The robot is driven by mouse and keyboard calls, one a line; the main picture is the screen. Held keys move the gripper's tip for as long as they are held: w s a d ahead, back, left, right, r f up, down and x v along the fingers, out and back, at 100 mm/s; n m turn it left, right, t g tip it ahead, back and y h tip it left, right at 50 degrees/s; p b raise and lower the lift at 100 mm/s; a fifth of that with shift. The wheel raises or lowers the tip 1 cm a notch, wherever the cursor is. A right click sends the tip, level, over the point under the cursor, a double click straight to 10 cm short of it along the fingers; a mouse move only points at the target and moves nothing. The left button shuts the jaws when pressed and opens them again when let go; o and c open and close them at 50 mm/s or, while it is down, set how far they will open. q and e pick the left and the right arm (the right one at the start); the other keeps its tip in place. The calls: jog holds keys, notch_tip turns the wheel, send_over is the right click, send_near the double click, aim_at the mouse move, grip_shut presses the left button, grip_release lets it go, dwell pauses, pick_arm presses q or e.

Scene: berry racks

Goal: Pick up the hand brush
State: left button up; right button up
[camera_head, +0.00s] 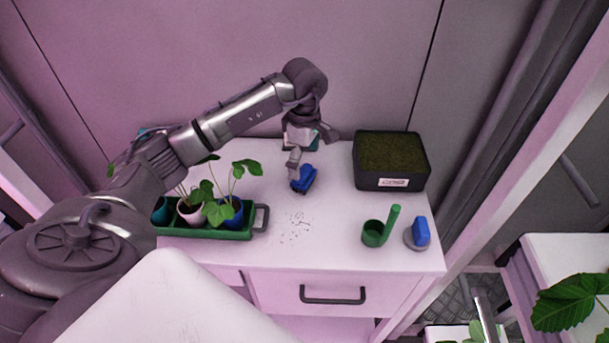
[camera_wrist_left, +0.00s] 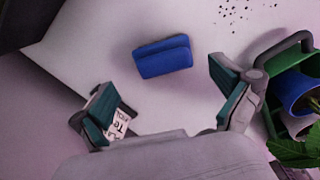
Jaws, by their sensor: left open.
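The hand brush looks like the blue block (camera_head: 303,179) on the white cabinet top, near the middle. In the left wrist view the blue brush (camera_wrist_left: 163,56) lies ahead of the fingertips, between their lines. My left gripper (camera_head: 312,153) is just above and behind the brush, pointing down. In the left wrist view my left gripper (camera_wrist_left: 165,95) has its teal-padded fingers wide apart with nothing between the pads. The gripper does not appear to touch the brush. My right gripper is not in view.
A green tray (camera_head: 205,232) with potted plants stands left. Dark crumbs (camera_head: 297,226) lie in front of the brush. A black soil box (camera_head: 392,182), a green cup-like holder (camera_head: 373,236) and a blue-topped grey item (camera_head: 420,232) stand right. A labelled item (camera_wrist_left: 118,124) lies near one finger.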

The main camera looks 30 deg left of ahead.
aim_at(302, 170)
pick_arm(q)
jog(key=f+p, duration=0.1)
jog(key=f, duration=0.2)
jog(key=shift+s+f+p, duration=0.3)
jog(key=shift+s+p, duration=0.05)
jog(key=shift+p, duration=0.05)
jog(key=shift+a+f, duration=0.1)
jog(key=shift+f, duration=0.3)
jog(key=shift+w+f, duration=0.1)
jog(key=shift+f, duration=0.1)
jog(key=c, duration=1.3)
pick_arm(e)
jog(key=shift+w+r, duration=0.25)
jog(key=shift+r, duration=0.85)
pick_arm(q)
jog(key=shift+o, duration=0.2)
